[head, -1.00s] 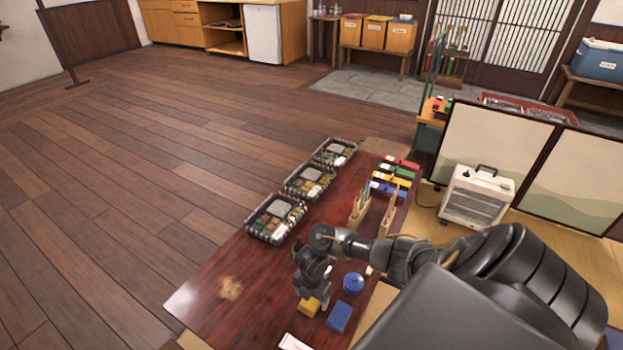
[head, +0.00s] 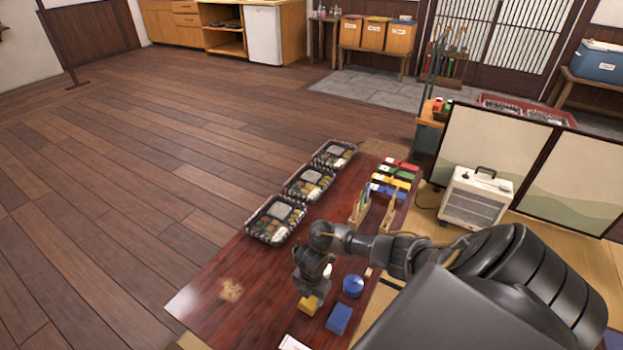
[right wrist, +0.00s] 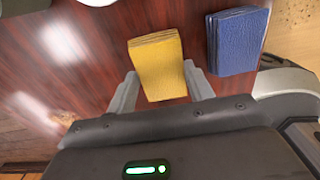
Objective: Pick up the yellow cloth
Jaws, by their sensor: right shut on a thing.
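The yellow cloth (head: 309,303) is a small folded block low on the red-brown table, under my right gripper (head: 307,292). In the right wrist view the yellow cloth (right wrist: 158,66) sits between the two grey fingers of my right gripper (right wrist: 160,90), which is shut on it. The fingers hide part of its sides. I cannot tell whether the cloth touches the table. A folded blue cloth (head: 339,318) lies just right of it and also shows in the right wrist view (right wrist: 237,40). My left gripper is not in view.
A round blue container (head: 353,285) stands close to the right gripper. Three packed lunch trays (head: 275,219) line the table's left edge. Wooden holders (head: 360,207) and coloured items (head: 391,178) stand farther back. A pale worn patch (head: 231,290) marks the clear front left.

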